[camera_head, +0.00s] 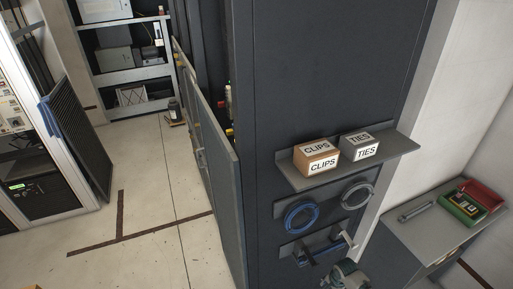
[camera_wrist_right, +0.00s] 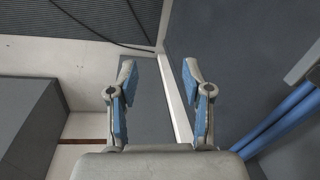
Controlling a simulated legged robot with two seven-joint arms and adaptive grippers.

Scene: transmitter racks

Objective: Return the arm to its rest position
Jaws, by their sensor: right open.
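My right gripper (camera_wrist_right: 158,72) is open in the right wrist view. Its two blue-padded fingers stand apart with nothing between them. Beyond them are a dark grey panel and a pale vertical edge. Blue tubing (camera_wrist_right: 285,120) runs at the right, apart from the fingers. In the head view, a grey rounded part that looks like my right arm (camera_head: 345,275) shows at the bottom edge, below the hooks on the dark cabinet (camera_head: 330,60). My left gripper is not in view.
A shelf (camera_head: 400,146) on the cabinet holds a CLIPS box (camera_head: 316,158) and a TIES box (camera_head: 360,147). Below hang a blue coil (camera_head: 301,216) and a grey coil (camera_head: 357,195). A bench (camera_head: 415,235) stands right. An open door (camera_head: 215,150) and clear floor are left.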

